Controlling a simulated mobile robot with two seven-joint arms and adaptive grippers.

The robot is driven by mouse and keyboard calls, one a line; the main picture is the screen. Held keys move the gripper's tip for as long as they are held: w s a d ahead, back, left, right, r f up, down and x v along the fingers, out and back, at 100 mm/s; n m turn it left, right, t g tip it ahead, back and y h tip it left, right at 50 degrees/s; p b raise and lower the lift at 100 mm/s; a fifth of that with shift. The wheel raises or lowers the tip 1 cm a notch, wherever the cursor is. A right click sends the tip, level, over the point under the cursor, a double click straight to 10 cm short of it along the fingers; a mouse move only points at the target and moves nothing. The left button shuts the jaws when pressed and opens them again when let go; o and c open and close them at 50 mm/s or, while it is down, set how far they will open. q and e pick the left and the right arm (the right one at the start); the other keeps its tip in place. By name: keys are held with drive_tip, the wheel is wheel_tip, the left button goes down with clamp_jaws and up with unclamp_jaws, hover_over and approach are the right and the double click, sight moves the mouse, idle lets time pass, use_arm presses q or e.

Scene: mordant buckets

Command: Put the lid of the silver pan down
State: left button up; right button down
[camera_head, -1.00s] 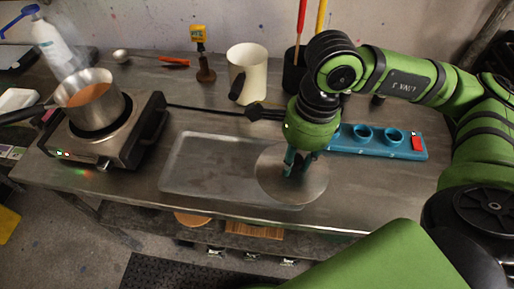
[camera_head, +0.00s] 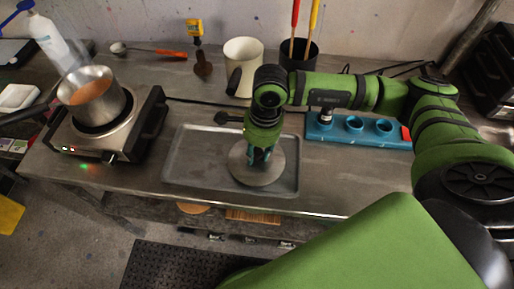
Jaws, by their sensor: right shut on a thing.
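The silver pan (camera_head: 92,104) stands on the hot plate at the left and holds an orange-brown liquid. Its round grey lid (camera_head: 272,174) is at the right part of the shallow metal tray (camera_head: 192,180). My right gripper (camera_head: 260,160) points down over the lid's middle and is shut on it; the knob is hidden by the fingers. I cannot tell whether the lid touches the tray or hangs just above it. My left gripper is not in view.
The hot plate (camera_head: 135,122) shows small lights on its front. A cream jug (camera_head: 244,62), a dark pot with red and yellow sticks (camera_head: 298,55) and a blue holder (camera_head: 340,133) stand behind. The tray's left part is clear.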

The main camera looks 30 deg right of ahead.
drive_tip(key=shift+f+b, duration=0.25)
drive_tip(key=shift+b, duration=0.05)
drive_tip(key=c, duration=0.9)
unclamp_jaws()
drive_tip(key=shift+r, duration=0.1)
drive_tip(key=shift+r+p, duration=0.35)
drive_tip(key=shift+p, duration=0.1)
drive_tip(key=shift+s+d+r+b, duration=0.2)
drive_tip(key=shift+r+b, duration=0.45)
drive_tip(key=shift+r, duration=1.3)
drive_tip(key=shift+w+d+r+b, duration=0.1)
drive_tip(key=shift+d+r+b, duration=0.4)
drive_tip(key=shift+r, duration=1.4)
drive_tip(key=shift+s+d+r+b, duration=0.1)
drive_tip(key=shift+r+b, duration=0.7)
drive_tip(key=shift+r, duration=1.15)
